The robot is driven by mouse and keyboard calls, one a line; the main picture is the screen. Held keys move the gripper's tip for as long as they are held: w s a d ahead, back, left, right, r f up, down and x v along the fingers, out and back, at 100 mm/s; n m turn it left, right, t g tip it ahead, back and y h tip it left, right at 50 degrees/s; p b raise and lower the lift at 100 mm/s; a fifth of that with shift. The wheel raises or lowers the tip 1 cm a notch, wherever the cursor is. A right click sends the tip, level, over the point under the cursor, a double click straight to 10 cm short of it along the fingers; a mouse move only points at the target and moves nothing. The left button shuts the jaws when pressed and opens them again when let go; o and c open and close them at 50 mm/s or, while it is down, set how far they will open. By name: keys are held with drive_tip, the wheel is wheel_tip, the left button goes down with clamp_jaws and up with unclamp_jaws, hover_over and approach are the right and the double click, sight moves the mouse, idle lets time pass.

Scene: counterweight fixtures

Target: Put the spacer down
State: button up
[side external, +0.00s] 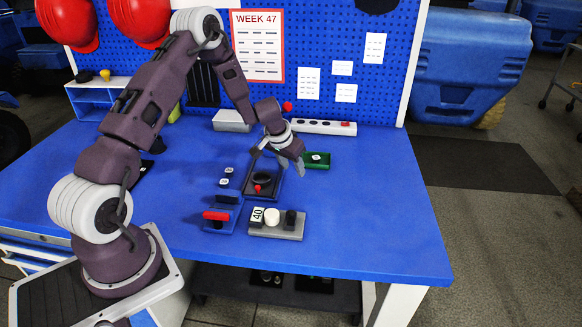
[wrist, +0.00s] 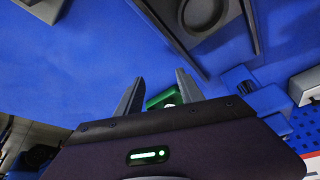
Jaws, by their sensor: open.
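My gripper (side external: 300,167) is open beside the small green tray (side external: 325,163), at its left in the side view. I see nothing held between the fingers, though the wrist housing hides part of the tray.
A dark fixture with a round cup (side external: 262,179) stands left of my gripper. A white strip (side external: 325,127) lies behind. The table's right side is clear.

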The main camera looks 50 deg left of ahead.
drive_tip(key=shift+s, duration=0.2)
drive_tip(key=s+d+r+m+t+h, duration=0.1)
drive_tip(key=s+d+r, duration=0.2)
drive_tip(key=d+r, duration=0.6)
drive_tip(key=s+d+r+m+h, duration=0.1)
drive_tip(key=s+d+r, duration=0.35)
drive_tip(key=r, duration=0.85)
drive_tip(key=s+d+r+m, duration=0.1)
drive_tip(key=s+d+r, duration=0.3)
drive_tip(key=s, duration=0.4)
drive_tip(key=s+d+r+m, duration=0.1)
drive_tip(key=s+d+r, duration=0.35)
drive_tip(key=s, duration=0.45)
drive_tip(key=s+f, duration=0.1)
drive_tip(key=s, duration=0.8)
drive_tip(key=shift+f+n+y, duration=0.25)
drive_tip(key=shift+n+y, duration=0.15)
drive_tip(key=shift+a, duration=0.1)
